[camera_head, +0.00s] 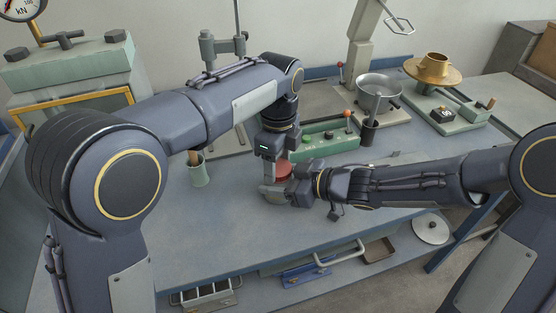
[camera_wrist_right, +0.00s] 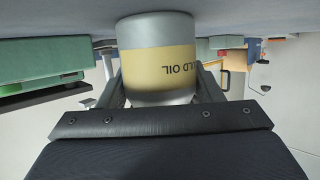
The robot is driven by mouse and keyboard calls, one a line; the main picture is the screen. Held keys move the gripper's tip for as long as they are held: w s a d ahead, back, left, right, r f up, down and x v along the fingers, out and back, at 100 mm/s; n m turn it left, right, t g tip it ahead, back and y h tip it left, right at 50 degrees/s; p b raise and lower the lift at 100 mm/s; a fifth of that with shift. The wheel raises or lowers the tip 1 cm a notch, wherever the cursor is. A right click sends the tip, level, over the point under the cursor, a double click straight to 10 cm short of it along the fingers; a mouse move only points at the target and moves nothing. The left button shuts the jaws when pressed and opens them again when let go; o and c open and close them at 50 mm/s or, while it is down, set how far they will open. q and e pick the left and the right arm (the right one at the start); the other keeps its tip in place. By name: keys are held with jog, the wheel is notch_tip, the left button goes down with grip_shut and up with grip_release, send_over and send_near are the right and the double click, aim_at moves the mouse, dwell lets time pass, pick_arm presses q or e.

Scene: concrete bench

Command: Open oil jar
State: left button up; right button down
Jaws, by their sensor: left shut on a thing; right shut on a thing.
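The oil jar (camera_head: 271,193) stands on the bench, grey with a red lid (camera_head: 284,172). Both grippers partly cover it. My left gripper (camera_head: 270,170) comes down from above and is shut on the red lid. My right gripper (camera_head: 288,190) comes in from the right and is shut on the jar's body. In the right wrist view the jar (camera_wrist_right: 158,60) appears upside down between the fingers, with a yellow label whose visible letters read "LD OIL". The lid and left gripper do not show clearly there. Whether the lid is loose cannot be told.
A green control box (camera_head: 325,139) with buttons and a lever stands just behind the jar. A dark cup (camera_head: 369,131) and a metal bowl (camera_head: 378,91) are behind right. A pale green cup (camera_head: 198,172) stands at left. The bench front (camera_head: 220,240) is clear.

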pick_arm(q)
jog(key=shift+c, duration=0.4)
jog(key=n, duration=0.3)
jog(key=shift+n, duration=0.4)
jog(key=n, duration=0.6)
